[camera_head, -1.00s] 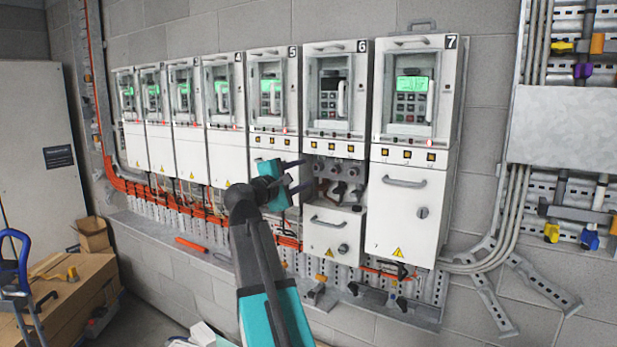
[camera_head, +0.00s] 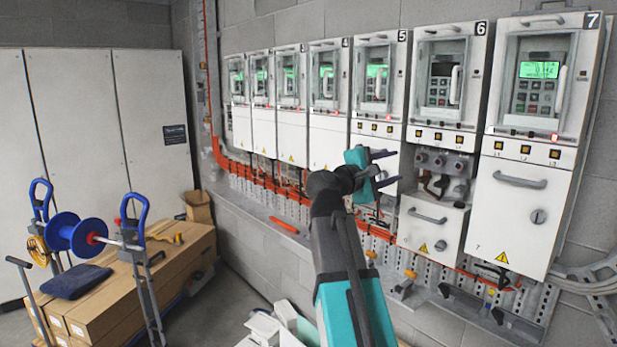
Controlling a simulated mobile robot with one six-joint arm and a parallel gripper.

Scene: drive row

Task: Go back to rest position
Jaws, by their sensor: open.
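My gripper (camera_head: 388,168) is at the end of my raised teal and grey arm. Its dark fingers are apart and nothing shows between them. In the picture it overlaps the lower part of drive 5 (camera_head: 376,120), left of drive 6 (camera_head: 443,100); I cannot tell how far it is from the wall. Drive 6 has a dark screen and its lower cover (camera_head: 430,224) sits low, with terminals exposed above it. Drive 7 (camera_head: 525,207) has a lit green screen and a closed lower cover. The drives farther left also have lit green screens.
A blue cable reel (camera_head: 76,235) on a stand and cardboard boxes (camera_head: 125,300) stand at the left. White boxes (camera_head: 280,325) lie on the floor near my arm. A ledge (camera_head: 250,212) runs along the wall. Tall grey cabinets (camera_head: 85,130) stand at the back left.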

